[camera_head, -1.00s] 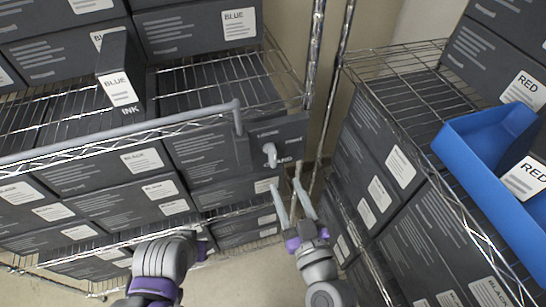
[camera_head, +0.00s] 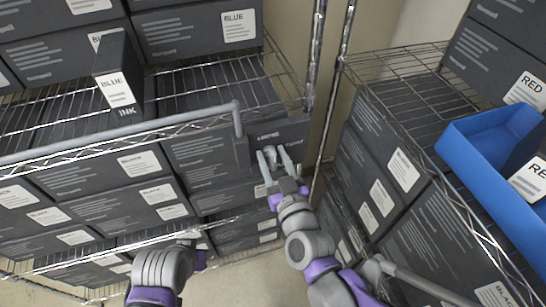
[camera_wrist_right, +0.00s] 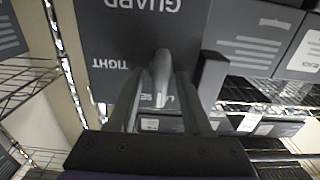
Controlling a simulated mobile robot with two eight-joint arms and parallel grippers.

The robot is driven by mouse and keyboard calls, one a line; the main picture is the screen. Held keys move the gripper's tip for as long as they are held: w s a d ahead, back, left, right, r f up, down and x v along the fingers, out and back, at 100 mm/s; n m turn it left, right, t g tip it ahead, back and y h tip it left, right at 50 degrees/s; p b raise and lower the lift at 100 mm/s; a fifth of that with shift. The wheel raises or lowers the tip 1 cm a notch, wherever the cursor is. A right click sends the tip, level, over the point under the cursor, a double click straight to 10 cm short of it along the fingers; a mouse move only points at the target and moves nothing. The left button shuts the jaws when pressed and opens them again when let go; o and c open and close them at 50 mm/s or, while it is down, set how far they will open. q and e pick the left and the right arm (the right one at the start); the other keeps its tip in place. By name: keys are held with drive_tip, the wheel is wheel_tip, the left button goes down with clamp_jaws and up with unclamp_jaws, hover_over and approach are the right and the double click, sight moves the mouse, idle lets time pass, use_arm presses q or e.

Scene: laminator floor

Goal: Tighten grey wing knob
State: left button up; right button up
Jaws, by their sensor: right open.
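The grey wing knob (camera_head: 270,158) sits on a dark panel (camera_head: 297,130) at the end of the shelf's grey guard bar. In the right wrist view the knob (camera_wrist_right: 162,75) stands upright in the picture, between my two fingers. My right gripper (camera_head: 273,157) is open, with its fingertips on either side of the knob; I cannot tell whether they touch it. The panel (camera_wrist_right: 105,35) carries the words GUARD and TIGHT, upside down in the wrist view.
The grey guard bar (camera_head: 130,131) runs along the front of the left wire shelf. A box marked BLUE INK (camera_head: 117,85) stands on that shelf. A blue bin (camera_head: 480,165) is on the right rack. Dark boxes fill both racks, with a narrow gap between them.

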clamp_jaws()
drive_tip(key=shift+m, duration=0.3)
drive_tip(key=m, duration=0.3)
drive_tip(key=shift+d+m, duration=0.15)
drive_tip(key=shift+m, duration=0.25)
drive_tip(key=m, duration=0.4)
drive_tip(key=shift+w+d+p, duration=0.1)
drive_tip(key=shift+p, duration=0.3)
drive_tip(key=m, duration=0.5)
drive_tip(key=shift+f, duration=0.2)
drive_tip(key=shift+d+f+m+p, duration=0.1)
drive_tip(key=shift+m+p, duration=0.2)
drive_tip(key=shift+m, duration=1.9)
